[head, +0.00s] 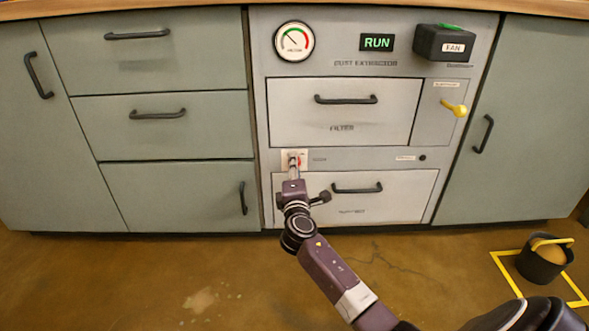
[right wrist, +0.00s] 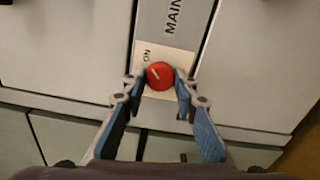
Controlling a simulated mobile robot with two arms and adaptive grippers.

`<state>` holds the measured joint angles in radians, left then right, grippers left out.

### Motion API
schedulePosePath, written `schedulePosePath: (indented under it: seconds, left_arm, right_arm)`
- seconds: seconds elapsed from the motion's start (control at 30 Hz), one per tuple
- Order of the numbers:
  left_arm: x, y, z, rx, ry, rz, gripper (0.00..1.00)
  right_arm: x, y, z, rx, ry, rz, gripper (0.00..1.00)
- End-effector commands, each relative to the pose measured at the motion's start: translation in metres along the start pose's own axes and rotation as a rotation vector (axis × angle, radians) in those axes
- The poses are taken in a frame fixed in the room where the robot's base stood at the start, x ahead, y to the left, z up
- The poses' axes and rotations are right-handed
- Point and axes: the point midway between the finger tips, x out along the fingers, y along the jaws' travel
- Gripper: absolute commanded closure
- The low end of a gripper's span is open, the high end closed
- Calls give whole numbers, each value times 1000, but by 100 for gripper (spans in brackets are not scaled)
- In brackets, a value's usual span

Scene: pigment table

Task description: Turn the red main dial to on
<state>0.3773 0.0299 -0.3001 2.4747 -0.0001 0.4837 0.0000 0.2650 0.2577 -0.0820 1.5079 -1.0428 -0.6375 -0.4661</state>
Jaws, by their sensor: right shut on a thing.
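The red main dial (right wrist: 160,76) sits on a pale plate (right wrist: 180,62) marked ON, below the word MAIN in the right wrist view. Its white pointer line is tilted and lies toward the ON side. In the head view the dial (head: 299,161) is mostly hidden by my right gripper (head: 294,165). My right gripper also shows in the right wrist view (right wrist: 160,80), with a fingertip on each side of the dial, shut on it. My left gripper is not in view.
The dust extractor panel has a gauge (head: 294,41), a lit RUN sign (head: 377,42), a FAN box (head: 444,43) and a yellow lever (head: 454,108). Drawer handles (head: 357,188) stick out near my right arm. A dark bucket (head: 543,262) stands on the floor at right.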

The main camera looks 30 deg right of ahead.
Motion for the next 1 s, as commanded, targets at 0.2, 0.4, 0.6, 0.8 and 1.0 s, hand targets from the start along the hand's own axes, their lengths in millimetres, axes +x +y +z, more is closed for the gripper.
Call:
schedulePosePath:
  seconds: [0.2, 0.4, 0.6, 0.8, 1.0]
  left_arm:
    - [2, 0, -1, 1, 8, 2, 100]
    - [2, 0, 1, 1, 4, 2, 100]
    - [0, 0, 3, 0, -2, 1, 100]
    - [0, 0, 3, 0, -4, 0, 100]
    - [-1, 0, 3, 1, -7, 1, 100]
  right_arm:
    - [-1, -2, 0, 15, 0, -4, 97]
    - [-1, -2, 0, 15, 0, -4, 97]
    - [0, -2, 0, 14, 0, -4, 59]
    - [0, -1, 0, 13, 0, -2, 55]
    - [-5, -1, 0, 14, 1, -1, 55]
